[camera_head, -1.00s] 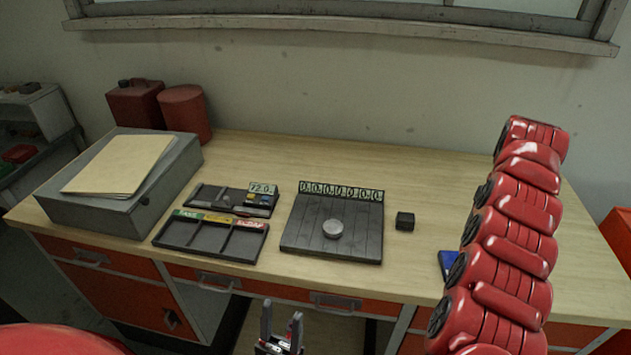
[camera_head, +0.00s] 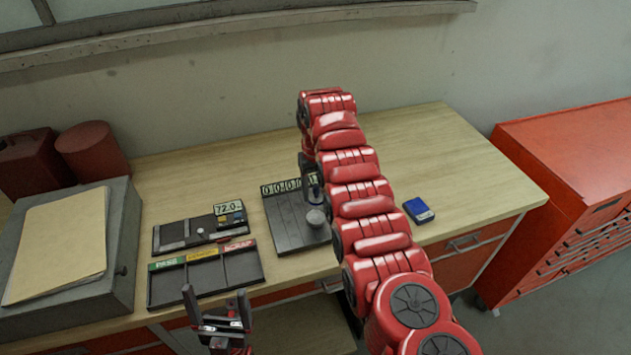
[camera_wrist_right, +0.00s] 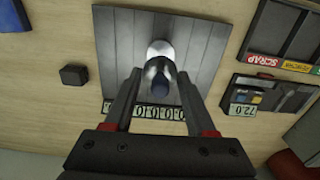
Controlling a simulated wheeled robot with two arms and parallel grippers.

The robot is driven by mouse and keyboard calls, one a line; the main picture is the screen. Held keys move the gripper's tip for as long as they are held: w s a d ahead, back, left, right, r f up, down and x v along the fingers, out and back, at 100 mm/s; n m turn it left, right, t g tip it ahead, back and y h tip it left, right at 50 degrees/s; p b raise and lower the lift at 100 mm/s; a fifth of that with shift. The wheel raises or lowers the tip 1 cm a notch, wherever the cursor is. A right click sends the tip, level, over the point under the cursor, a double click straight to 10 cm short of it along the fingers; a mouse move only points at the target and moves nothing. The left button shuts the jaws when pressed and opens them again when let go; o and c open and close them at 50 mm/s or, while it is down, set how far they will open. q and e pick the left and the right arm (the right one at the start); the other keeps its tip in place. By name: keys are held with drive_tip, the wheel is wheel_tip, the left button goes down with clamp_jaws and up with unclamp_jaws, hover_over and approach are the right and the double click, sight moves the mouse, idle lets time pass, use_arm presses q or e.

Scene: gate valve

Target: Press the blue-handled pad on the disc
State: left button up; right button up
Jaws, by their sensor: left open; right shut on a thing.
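The blue-handled pad (camera_wrist_right: 158,84) is a small silver cylinder with a dark blue top, between the fingers of my right gripper (camera_wrist_right: 159,75), which is shut on it. In the head view the pad (camera_head: 314,191) shows just behind the grey disc (camera_head: 316,218), beside my right forearm. The disc sits on the dark slatted plate (camera_head: 287,229). In the wrist view the pad overlaps the disc (camera_wrist_right: 159,48); I cannot tell whether they touch. My left gripper (camera_head: 214,300) is open and empty, in front of the bench edge.
A tray with labelled compartments (camera_head: 205,277) and a small scale with a display (camera_head: 190,233) lie left of the plate. A grey box with a folder (camera_head: 122,240) stands further left. A blue box (camera_head: 418,210) lies right of my arm.

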sight(316, 217)
drive_tip(key=shift+f, duration=0.4)
drive_tip(key=shift+a+f, duration=0.15)
drive_tip(key=shift+f, duration=0.55)
drive_tip(key=shift+f+b, duration=0.3)
drive_tip(key=shift+f, duration=1.6)
drive_tip(key=shift+f+b, duration=0.4)
drive_tip(key=shift+f, duration=0.15)
drive_tip(key=shift+s+f, duration=0.1)
